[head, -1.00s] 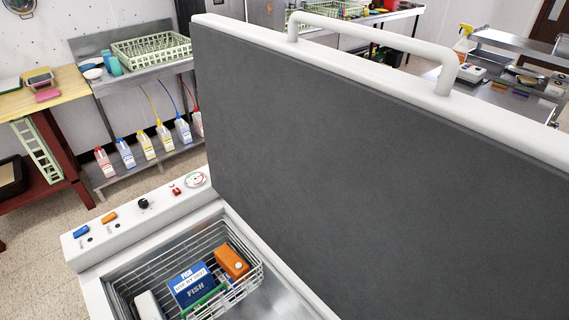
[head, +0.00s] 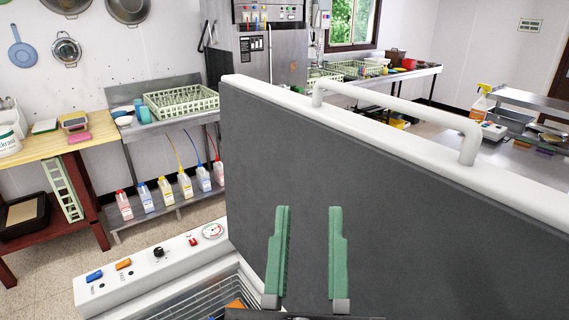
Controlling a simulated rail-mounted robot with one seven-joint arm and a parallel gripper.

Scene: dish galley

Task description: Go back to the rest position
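My gripper (head: 306,302) shows at the bottom middle of the head view. Its two green fingers stand upright and wide apart, with nothing between them. It is in front of the raised dark grey lid (head: 400,190) of a white chest. The lid's white handle (head: 400,112) runs along its top edge. Whether the fingers touch the lid cannot be told.
The chest's control panel (head: 155,262) and wire basket (head: 205,300) are at lower left, the basket mostly cut off. A steel stand with a green rack (head: 180,102) and several bottles, and a wooden table (head: 55,142), stand behind. Tiled floor lies at left.

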